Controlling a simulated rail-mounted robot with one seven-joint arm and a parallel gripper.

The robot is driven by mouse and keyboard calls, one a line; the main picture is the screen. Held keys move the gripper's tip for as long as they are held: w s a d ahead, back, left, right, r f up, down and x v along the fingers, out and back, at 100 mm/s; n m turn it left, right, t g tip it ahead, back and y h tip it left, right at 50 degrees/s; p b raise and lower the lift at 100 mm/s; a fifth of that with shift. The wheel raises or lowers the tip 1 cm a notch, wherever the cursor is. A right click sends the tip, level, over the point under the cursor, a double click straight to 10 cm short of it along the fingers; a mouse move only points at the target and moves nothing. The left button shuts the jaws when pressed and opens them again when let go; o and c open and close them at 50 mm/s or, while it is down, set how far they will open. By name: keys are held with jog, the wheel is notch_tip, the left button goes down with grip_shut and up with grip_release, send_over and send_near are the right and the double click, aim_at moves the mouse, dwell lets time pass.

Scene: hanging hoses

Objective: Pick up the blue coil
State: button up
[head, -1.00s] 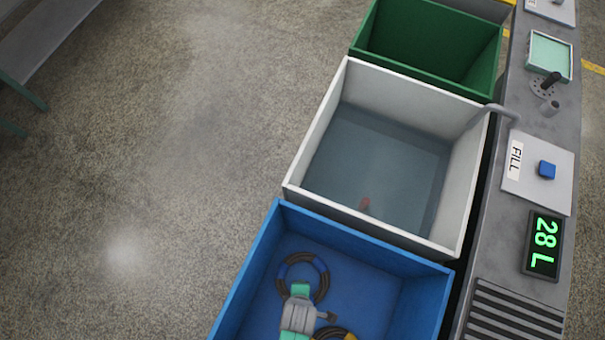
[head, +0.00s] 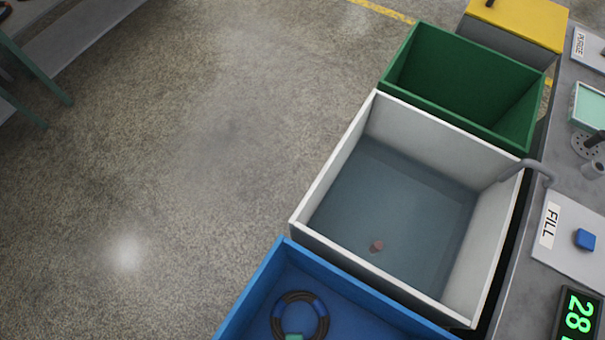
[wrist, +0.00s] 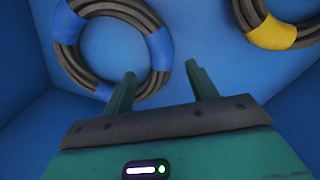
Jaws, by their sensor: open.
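The blue coil (head: 322,318) is a dark ring of hose with blue bands, lying in the blue bin (head: 262,275) at the bottom of the head view. It also shows at upper left in the wrist view (wrist: 160,50). My gripper (wrist: 164,82) is open and empty above the bin floor. In the wrist view its left fingertip overlaps the ring's opening and its right fingertip lies outside the ring, with the blue-banded right side between them. I cannot tell how high the fingertips are. In the head view only a teal bit of the gripper shows at the bottom edge.
A second dark coil with a yellow band (wrist: 272,32) lies to the right in the same bin. A white tank (head: 345,165) holding water and a small reddish object (head: 377,246) adjoins the bin.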

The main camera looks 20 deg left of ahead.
jog(key=f+b, duration=0.2)
jog(key=f, duration=0.1)
jog(key=w+f+b, duration=0.1)
jog(key=f, duration=0.1)
jog(key=shift+d+f, duration=0.1)
jog(key=shift+d, duration=0.15)
grip_shut()
notch_tip(320, 180, up, 10)
jog(key=p, duration=0.5)
jog(key=shift+r, duration=0.2)
